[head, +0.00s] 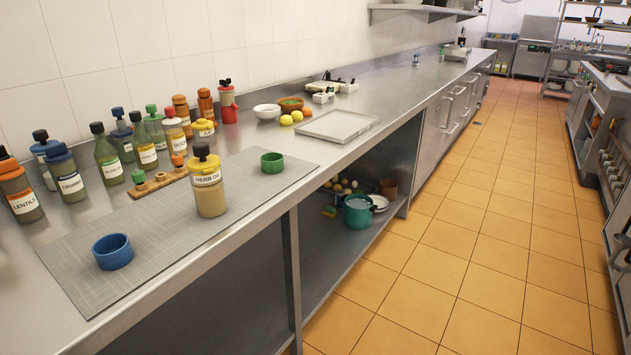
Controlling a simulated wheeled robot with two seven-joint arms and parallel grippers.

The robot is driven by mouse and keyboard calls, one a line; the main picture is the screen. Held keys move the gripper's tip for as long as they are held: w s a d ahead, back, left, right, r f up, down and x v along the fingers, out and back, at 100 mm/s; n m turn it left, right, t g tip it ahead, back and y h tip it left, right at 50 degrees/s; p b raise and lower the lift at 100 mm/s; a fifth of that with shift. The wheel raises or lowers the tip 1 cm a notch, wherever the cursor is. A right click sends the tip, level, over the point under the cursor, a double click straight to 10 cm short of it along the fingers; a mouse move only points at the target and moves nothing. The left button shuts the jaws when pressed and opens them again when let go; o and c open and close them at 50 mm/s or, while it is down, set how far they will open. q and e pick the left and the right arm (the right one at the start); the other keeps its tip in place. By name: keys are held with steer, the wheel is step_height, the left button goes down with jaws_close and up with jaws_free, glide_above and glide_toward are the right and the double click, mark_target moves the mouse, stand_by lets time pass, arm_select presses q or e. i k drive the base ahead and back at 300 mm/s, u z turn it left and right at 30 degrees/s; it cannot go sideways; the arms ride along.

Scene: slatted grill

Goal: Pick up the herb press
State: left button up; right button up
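I cannot single out a herb press for certain in the head view. A tan bottle with a yellow shoulder, black cap and a label that reads like "HERB OIL" (209,196) stands upright on a grey gridded mat (165,252) on the steel counter. A blue cup (113,252) stands on the mat's near left part, and a green cup (272,162) near its far right end. A wooden strip (158,184) with a green and an orange knob-like piece lies behind the mat. Neither of my grippers is in view.
Several labelled bottles, including lentils (20,192), line the wall side. A red container (228,106), white bowl (267,112), yellow fruit (287,120) and shallow tray (337,125) stand farther along. A teal pot (358,212) sits on the lower shelf. The tiled aisle (460,240) is clear.

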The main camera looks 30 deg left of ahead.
mark_target(206, 177)
steer(key=z, duration=0.35)
steer(key=i, duration=1.65)
steer(key=u, duration=2.7)
